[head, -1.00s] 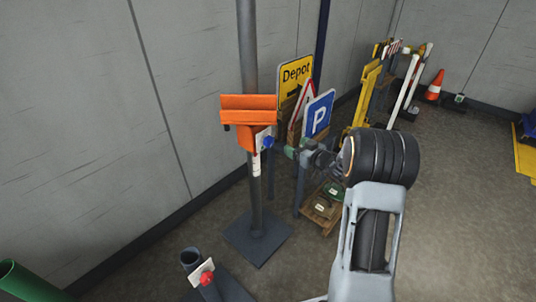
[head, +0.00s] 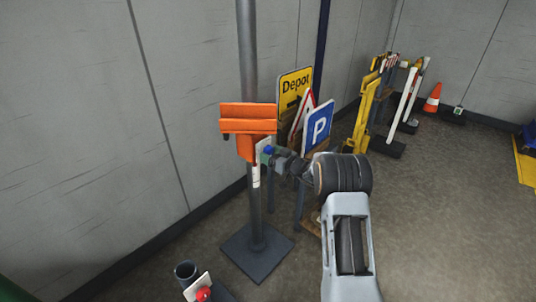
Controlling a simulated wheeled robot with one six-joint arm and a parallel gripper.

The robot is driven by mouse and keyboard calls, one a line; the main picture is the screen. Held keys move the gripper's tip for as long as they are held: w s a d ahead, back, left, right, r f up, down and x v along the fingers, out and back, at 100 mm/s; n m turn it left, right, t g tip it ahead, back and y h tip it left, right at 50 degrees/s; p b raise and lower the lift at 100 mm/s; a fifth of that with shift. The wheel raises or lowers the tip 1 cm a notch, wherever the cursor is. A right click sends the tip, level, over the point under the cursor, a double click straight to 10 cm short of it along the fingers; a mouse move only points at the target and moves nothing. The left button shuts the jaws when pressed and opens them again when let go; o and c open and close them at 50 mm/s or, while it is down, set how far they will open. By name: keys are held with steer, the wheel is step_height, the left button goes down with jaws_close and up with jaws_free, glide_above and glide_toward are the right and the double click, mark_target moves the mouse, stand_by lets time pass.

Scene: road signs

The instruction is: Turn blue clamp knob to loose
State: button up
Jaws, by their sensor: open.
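The blue clamp knob (head: 268,150) sits at the right side of the orange clamp bracket (head: 248,122) on a grey upright post (head: 248,60). A pale label plate (head: 261,152) lies behind the knob. My gripper (head: 271,152) is at the knob, coming from the right, with its jaws open. The fingers partly hide the knob, and I cannot tell whether they touch it. The knob's turn position is too small to read.
A red knob (head: 204,294) on a short post is at the bottom. Yellow barriers (head: 366,110) and a cone (head: 432,97) stand farther right. Open floor lies right.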

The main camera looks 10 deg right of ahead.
steer(key=shift+x, duration=0.85)
steer(key=c, duration=0.9)
